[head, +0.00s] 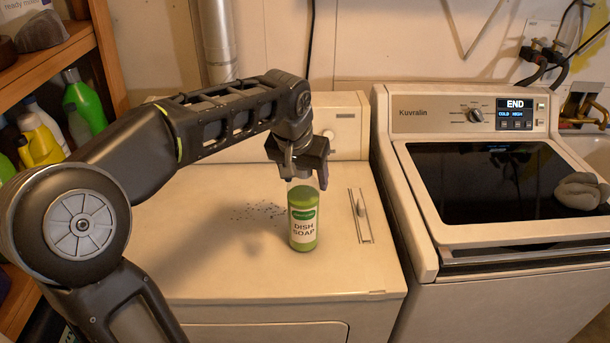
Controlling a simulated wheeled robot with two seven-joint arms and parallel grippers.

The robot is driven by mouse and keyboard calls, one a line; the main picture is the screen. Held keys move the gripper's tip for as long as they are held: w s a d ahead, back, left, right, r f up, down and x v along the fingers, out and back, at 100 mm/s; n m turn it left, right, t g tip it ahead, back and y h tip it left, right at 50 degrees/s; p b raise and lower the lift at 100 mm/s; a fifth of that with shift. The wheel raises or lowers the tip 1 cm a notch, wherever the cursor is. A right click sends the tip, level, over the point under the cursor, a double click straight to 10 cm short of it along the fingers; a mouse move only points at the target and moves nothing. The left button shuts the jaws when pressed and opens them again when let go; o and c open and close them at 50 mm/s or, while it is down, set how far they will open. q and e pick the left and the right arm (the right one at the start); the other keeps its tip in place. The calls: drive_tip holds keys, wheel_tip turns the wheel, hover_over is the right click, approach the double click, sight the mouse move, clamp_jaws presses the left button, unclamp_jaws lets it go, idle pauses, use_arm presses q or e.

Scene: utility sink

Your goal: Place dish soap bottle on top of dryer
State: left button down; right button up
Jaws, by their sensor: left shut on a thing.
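A green dish soap bottle (303,222) with a white and green label stands upright at the middle of the dryer (200,270), the cream machine on the left. Its base appears to be on or very close to the dryer's top; I cannot tell if it touches. My left gripper (303,183) is above the bottle, pointing down, and is shut on its upper part, hiding the cap. My right gripper is not in view.
A washer (440,235) with a dark glass lid stands to the right, with grey cloth-like items (580,192) on it. A wooden shelf (50,60) with several bottles is at the left. A small slotted panel (361,216) lies right of the bottle.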

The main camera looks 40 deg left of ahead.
use_arm(q)
drive_tip(key=shift+f, duration=0.15)
drive_tip(key=shift+c, duration=1.8)
unclamp_jaws()
drive_tip(key=b+v, duration=0.1)
drive_tip(key=v, duration=1.1)
